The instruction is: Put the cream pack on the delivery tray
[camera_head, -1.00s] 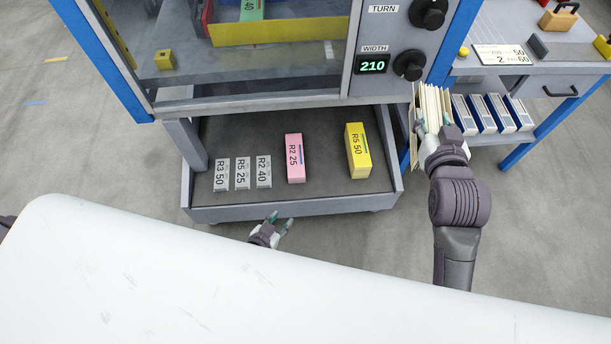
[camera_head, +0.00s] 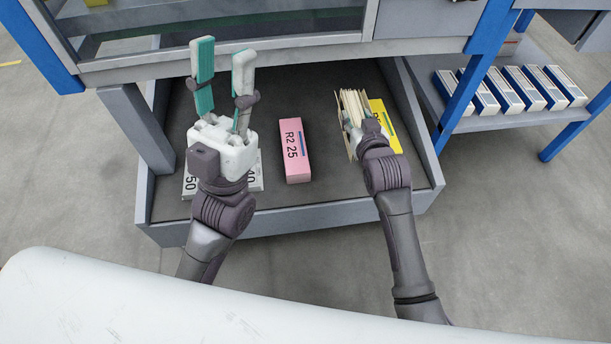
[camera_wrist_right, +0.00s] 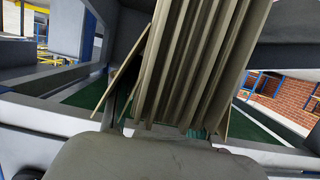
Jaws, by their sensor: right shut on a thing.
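The cream pack (camera_head: 352,106) is a bundle of several thin cream sheets standing side by side. My right gripper (camera_head: 362,128) is shut on its near end, over the right part of the grey tray (camera_head: 300,214), beside the yellow pack (camera_head: 384,124). I cannot tell whether the cream pack touches the tray floor. In the right wrist view the cream pack (camera_wrist_right: 195,65) fills the middle, with one thin sheet leaning apart at its left; the fingertips are mostly hidden. My left gripper (camera_head: 222,78) is open and empty, raised over the tray's left part.
A pink pack (camera_head: 295,150) lies mid-tray. Small grey packs (camera_head: 257,180) at the left are partly hidden by my left gripper. The machine front (camera_head: 250,55) overhangs the tray's back. A shelf with several blue-and-white packs (camera_head: 510,90) stands at the right.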

